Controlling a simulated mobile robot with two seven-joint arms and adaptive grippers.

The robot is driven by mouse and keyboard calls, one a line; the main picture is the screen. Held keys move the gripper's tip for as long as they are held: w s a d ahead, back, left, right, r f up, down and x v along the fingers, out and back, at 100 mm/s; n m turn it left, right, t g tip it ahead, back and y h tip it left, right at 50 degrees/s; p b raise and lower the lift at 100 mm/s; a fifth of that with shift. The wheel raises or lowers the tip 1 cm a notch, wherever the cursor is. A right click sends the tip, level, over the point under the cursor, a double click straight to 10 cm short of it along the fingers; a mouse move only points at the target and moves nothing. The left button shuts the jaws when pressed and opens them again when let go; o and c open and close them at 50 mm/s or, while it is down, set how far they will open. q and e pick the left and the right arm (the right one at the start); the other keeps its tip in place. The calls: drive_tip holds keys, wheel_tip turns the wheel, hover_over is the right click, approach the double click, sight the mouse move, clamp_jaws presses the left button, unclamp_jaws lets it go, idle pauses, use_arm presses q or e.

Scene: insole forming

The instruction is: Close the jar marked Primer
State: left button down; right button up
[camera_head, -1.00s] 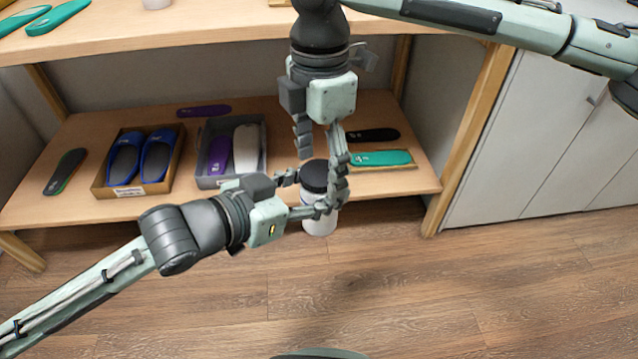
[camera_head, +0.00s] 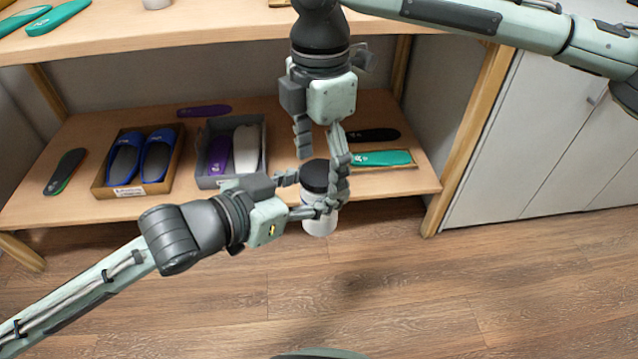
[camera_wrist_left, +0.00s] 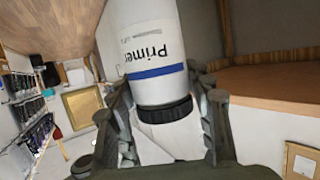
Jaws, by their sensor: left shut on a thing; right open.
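The jar is white with a black lid (camera_head: 314,175) and hangs above the floor in front of the shelf in the head view. Its white body (camera_head: 319,224) shows below the fingers. The left wrist view shows the label reading Primer and a blue band on the jar (camera_wrist_left: 150,45). My left gripper (camera_head: 305,193) comes in from the left and is shut on the jar. My right gripper (camera_head: 322,172) points down from above, open, with its fingers to either side of the lid. The fingers overlap the jar, so I cannot tell whether the lid is fully seated.
A wooden lower shelf (camera_head: 85,205) behind the grippers holds a box of blue slippers (camera_head: 157,160), a grey tray (camera_head: 208,181) with insoles, and loose insoles. The upper tabletop (camera_head: 190,25) is above. White cabinets (camera_head: 560,140) stand right. The wooden floor in front is clear.

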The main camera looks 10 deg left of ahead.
drive_tip(key=shift+r, duration=2.3)
drive_tip(key=shift+o, duration=0.3)
drive_tip(key=o, duration=0.5)
wheel_tip(320, 180, up, 12)
drive_tip(key=shift+f, duration=0.1)
